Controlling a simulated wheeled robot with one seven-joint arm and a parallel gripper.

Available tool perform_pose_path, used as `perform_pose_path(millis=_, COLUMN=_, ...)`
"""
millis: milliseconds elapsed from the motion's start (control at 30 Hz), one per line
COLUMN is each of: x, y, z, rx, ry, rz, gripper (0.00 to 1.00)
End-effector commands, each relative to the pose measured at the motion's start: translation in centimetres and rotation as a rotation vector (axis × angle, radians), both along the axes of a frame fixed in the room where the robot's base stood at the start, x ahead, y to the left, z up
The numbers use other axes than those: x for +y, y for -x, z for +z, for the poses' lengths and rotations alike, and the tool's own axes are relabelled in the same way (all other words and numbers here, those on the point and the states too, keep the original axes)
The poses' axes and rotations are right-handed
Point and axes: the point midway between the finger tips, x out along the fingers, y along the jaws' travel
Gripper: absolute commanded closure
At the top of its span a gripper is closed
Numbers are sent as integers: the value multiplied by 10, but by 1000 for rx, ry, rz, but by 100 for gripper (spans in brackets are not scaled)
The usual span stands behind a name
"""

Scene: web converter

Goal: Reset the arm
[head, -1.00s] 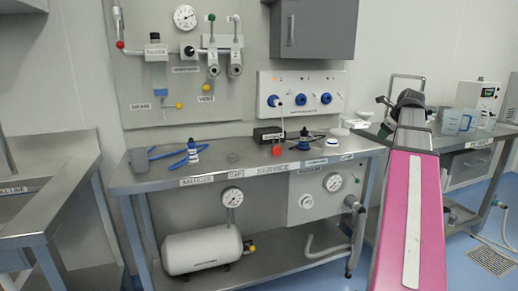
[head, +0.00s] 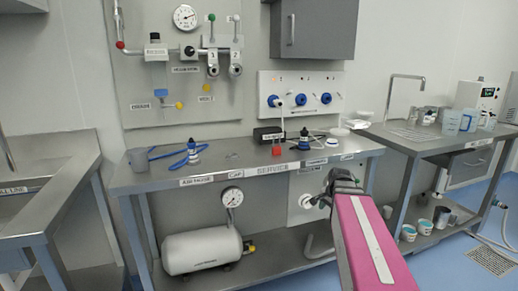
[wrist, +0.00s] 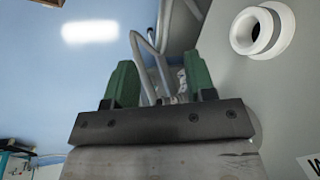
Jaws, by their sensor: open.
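My arm, with its pink and white link (head: 375,245), reaches up from the bottom right of the head view. Its dark end with my gripper (head: 322,192) is in front of the lower right part of the middle workbench (head: 130,182). In the wrist view my gripper (wrist: 160,88) shows two green fingers spread apart, with nothing held between them. Grey hoses (wrist: 163,45) show beyond the fingers. A white round fitting (wrist: 258,33) on a grey panel (wrist: 225,75) is to the right of the fingers, apart from them.
A blue hose (head: 172,154), a red-based item (head: 276,149) and white dishes (head: 341,131) are on the middle workbench. A white tank (head: 200,249) is on its lower shelf. A right bench (head: 420,145) holds jugs (head: 452,122).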

Motion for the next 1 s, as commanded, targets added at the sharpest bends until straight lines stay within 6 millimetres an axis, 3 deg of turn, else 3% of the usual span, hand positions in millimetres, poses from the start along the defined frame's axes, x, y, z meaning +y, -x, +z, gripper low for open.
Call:
perform_pose_path(millis=33, x=14, y=13, z=-18, rx=21, ry=21, rz=86, gripper=50)
perform_pose_path(millis=200, x=51, y=48, z=-68, rx=77, ry=95, rz=402, gripper=50)
perform_pose_path(millis=433, x=87, y=94, z=-118, rx=143, ry=160, rz=774, gripper=50)
perform_pose_path(millis=633, x=98, y=111, z=-135, rx=166, ry=182, rz=923, gripper=50)
perform_pose_path(millis=1000, x=99, y=112, z=-136, rx=167, ry=183, rz=934, gripper=50)
